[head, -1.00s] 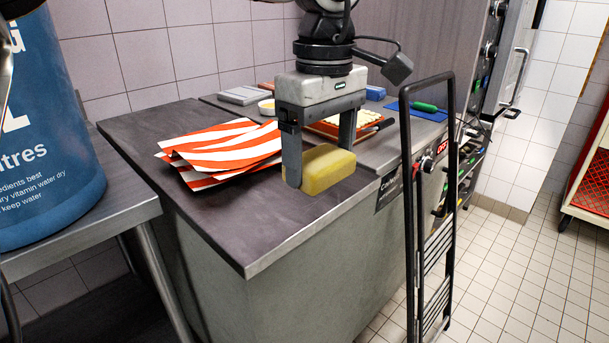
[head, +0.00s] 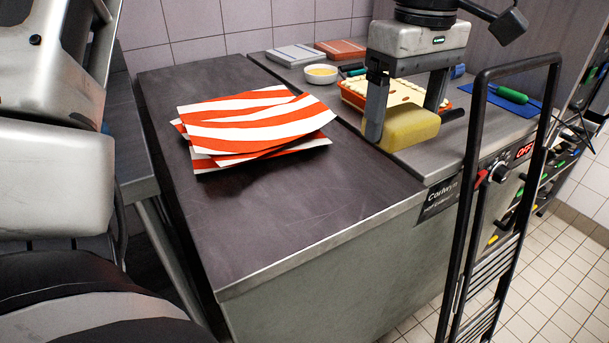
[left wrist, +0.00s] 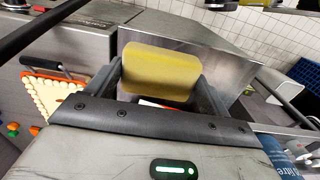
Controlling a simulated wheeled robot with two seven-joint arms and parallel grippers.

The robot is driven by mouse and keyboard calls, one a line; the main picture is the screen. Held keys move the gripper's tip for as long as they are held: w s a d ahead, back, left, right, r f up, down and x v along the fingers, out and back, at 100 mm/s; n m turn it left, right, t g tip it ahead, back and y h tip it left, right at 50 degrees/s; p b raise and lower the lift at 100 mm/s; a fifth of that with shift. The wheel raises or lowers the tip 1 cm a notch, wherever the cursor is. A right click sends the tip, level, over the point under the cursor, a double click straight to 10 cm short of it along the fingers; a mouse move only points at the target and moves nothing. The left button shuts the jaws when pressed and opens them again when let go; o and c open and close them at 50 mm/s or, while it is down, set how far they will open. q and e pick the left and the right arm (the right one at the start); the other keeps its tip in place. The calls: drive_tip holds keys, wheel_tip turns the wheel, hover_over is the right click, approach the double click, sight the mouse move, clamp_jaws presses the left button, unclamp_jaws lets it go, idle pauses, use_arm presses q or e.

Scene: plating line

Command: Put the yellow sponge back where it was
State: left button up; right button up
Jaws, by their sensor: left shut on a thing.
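The yellow sponge (head: 408,130) is a rounded block held between the two fingers of my left gripper (head: 405,118) in the head view. It appears above the counter, near the boundary between the dark worktop and the grey steel top; I cannot tell whether it touches. In the left wrist view the sponge (left wrist: 160,72) sits across the jaws of my left gripper (left wrist: 160,80), with a finger at each end. My right gripper is not in view.
Red-and-white striped sheets (head: 255,125) lie stacked on the dark worktop (head: 290,210), whose front is bare. Behind are a small white bowl (head: 321,76), an orange tray of pale food (head: 350,92) and a blue mat (head: 525,107). A black upright frame (head: 470,190) stands before the counter.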

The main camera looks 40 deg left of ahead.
use_arm(q)
drive_tip(key=s+a+f, duration=0.4)
drive_tip(key=a, duration=0.3)
hover_over(303, 190)
drive_tip(key=f, duration=0.4)
drive_tip(key=shift+w+d+f, duration=0.2)
drive_tip(key=shift+d+f, duration=0.1)
drive_tip(key=shift+f, duration=0.05)
drive_tip(key=shift+s+a+f, duration=0.1)
drive_tip(key=shift+a+f, duration=0.05)
drive_tip(key=shift+f, duration=0.05)
wheel_tip(303, 190, down, 3)
drive_tip(key=shift+s+a+f, duration=0.1)
drive_tip(key=shift+a, duration=0.05)
drive_tip(key=o, duration=0.9)
drive_tip(key=shift+f, duration=0.15)
wheel_tip(303, 190, up, 16)
drive_tip(key=shift+p, duration=0.45)
